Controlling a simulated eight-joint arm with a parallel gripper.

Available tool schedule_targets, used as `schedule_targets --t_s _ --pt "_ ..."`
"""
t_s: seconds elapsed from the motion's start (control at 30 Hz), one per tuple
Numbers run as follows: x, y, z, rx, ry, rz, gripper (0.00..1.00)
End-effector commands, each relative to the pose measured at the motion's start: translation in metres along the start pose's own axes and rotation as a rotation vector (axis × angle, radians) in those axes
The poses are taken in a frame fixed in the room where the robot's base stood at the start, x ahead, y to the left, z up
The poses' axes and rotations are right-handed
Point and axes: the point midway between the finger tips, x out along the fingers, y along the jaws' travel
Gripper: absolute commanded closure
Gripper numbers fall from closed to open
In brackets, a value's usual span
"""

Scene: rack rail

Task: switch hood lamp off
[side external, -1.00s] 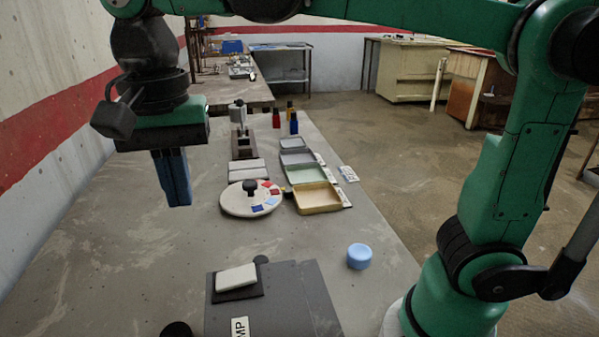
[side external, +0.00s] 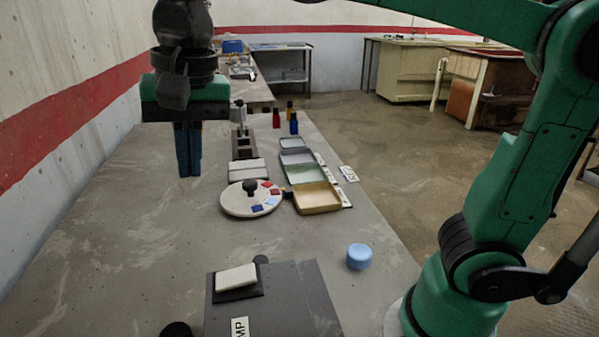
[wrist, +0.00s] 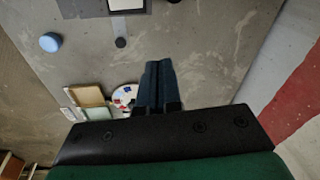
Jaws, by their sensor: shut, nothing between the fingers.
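A dark grey box (side external: 290,300) stands at the near edge of the side external view. It carries a white rocker switch (side external: 236,277) on a black plate and a white label (side external: 240,328), partly cut off, reading "MP". No lamp glow can be made out. In the wrist view a white piece on a dark panel (wrist: 126,5) shows at the top edge. My gripper (side external: 188,175) hangs above the bench, well behind and left of the box in the side view. Its blue fingers (wrist: 158,65) are together, with nothing between them, and touch nothing.
A round white dial (side external: 237,202) with coloured patches, open trays (side external: 318,198) and small bottles (side external: 293,124) stand right of my gripper. A blue round piece (side external: 359,257) lies right of the box. The wall runs along the left. The bench between gripper and box is bare.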

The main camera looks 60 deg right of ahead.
Motion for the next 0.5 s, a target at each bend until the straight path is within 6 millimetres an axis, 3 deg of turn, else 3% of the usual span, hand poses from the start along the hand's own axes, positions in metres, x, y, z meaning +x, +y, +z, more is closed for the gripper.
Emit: schedule_targets --t_s 0.2,0.4,0.5 --pt "0.059 0.067 -0.023 -0.325 0.244 -0.122 1.00" --pt "0.098 0.108 -0.025 -0.540 0.433 -0.108 1.00" --pt "0.105 0.113 -0.024 -0.602 0.462 -0.095 0.74"
